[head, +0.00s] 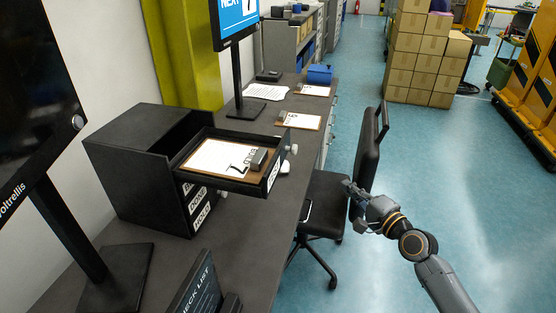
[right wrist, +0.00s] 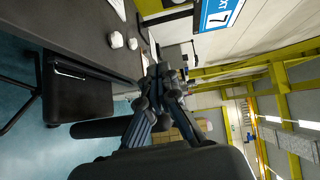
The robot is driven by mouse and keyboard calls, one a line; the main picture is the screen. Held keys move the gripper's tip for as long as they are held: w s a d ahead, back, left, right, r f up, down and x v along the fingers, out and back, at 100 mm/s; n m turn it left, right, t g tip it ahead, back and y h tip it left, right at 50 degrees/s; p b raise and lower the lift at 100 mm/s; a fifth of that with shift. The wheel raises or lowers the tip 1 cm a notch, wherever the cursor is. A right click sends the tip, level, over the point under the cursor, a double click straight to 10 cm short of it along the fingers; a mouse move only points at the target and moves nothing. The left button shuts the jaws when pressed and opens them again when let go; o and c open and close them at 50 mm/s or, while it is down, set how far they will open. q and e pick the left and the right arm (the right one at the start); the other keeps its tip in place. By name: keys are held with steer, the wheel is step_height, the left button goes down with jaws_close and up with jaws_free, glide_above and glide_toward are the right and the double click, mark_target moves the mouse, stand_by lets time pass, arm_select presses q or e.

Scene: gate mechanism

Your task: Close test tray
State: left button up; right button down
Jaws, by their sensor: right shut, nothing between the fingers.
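The test tray (head: 235,183) is a black drawer pulled out of the top of a black cabinet (head: 135,165) on the desk. A clipboard with white paper (head: 215,158) lies in it. Its labelled front panel (head: 273,172) faces right. My right gripper (head: 350,187) is shut and empty. It is off to the right of the tray, apart from it, by the office chair. In the right wrist view its closed fingers (right wrist: 160,80) show at the centre; I cannot make out the tray there. My left gripper is not in view.
A black office chair (head: 367,150) stands between my right arm and the desk (head: 265,215). Small white objects (head: 293,149) lie near the tray front. A monitor (head: 236,80) stands behind and a checklist sign (head: 195,292) in front.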

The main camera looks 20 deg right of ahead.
steer(key=w+a+r+p, duration=0.1)
steer(key=w+a+r, duration=0.1)
steer(key=w, duration=0.4)
steer(key=w+a+r+y+p, duration=0.1)
steer(key=w+a+r+p, duration=0.1)
steer(key=w+a, duration=0.3)
steer(key=shift+w+t, duration=0.3)
steer(key=shift+w, duration=0.4)
steer(key=shift+a, duration=0.1)
